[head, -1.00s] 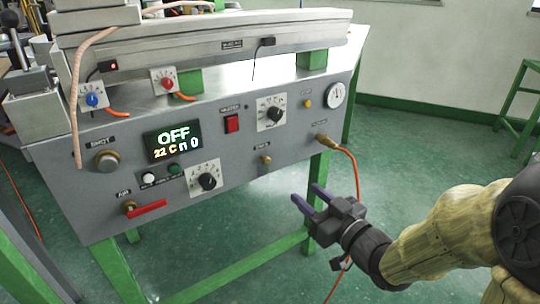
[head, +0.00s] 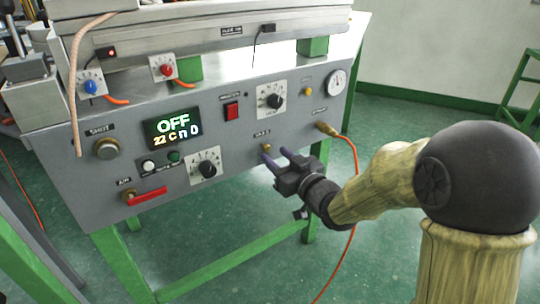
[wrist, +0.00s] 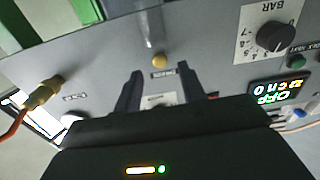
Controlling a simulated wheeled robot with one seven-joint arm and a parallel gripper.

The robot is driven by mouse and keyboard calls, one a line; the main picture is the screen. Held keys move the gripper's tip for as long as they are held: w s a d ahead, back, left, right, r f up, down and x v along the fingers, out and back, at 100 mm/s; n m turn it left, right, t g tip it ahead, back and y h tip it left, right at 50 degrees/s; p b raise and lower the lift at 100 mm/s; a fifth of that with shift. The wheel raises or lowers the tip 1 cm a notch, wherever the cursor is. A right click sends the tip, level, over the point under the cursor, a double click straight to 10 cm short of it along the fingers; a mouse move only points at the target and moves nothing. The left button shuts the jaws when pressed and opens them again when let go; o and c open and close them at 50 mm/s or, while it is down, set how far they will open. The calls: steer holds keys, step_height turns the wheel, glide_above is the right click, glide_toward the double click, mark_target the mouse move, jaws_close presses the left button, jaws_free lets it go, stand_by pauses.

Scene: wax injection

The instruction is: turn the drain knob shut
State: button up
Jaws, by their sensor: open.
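The drain knob (head: 266,147) is a small brass piece on the lower middle of the grey panel, below a small dark label. In the wrist view, which is upside down, the brass knob (wrist: 159,61) shows ahead of the fingertips and between their lines. A blurred grey rod runs from it to the picture's top. My gripper (head: 275,155) is open and empty, its two purple-grey fingers pointing at the panel just by the knob. In the wrist view my gripper (wrist: 159,75) shows as two dark fingers apart. I cannot tell whether anything touches the knob.
A brass hose fitting (head: 326,128) with an orange hose is right of the knob. Two dials, the lower dial (head: 206,165) and the upper dial (head: 271,101), flank it. A display (head: 172,128) reads OFF. A red-handled air valve (head: 146,196) is at lower left.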

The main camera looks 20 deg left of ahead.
mark_target(268, 149)
steer(key=shift+b+x, duration=0.45)
steer(key=shift+x, duration=1.45)
jaws_close()
